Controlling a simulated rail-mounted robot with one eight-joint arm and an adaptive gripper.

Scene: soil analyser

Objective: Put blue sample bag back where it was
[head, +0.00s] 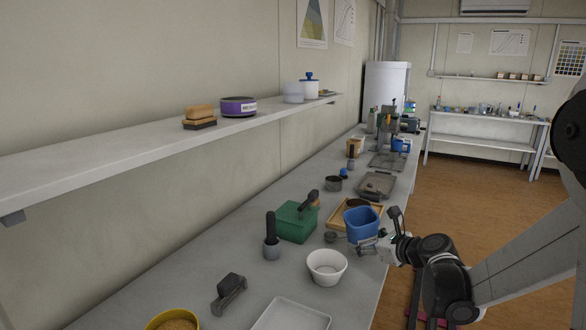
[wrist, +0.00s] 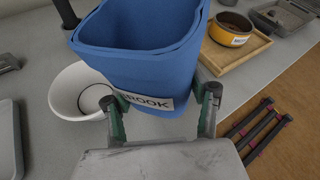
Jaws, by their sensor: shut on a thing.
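The blue sample bag (head: 361,223) is an open-topped, box-like blue bag at the front right part of the bench in the head view. In the wrist view the bag (wrist: 140,62) fills the upper middle, with a white label ending in "ROOK" facing me. My gripper (wrist: 163,97) is shut on the bag, one finger on each side of the label. In the head view my gripper (head: 372,243) reaches the bag from the right. The bag looks upright; its underside is hidden, so I cannot tell whether it touches the bench.
A white bowl (head: 326,267) stands close by at the front left of the bag. A wooden tray (head: 338,216) with a yellow-banded round tin (wrist: 231,29) lies just behind. A green box (head: 297,222) and a dark-handled pestle in a cup (head: 271,248) stand to the left.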

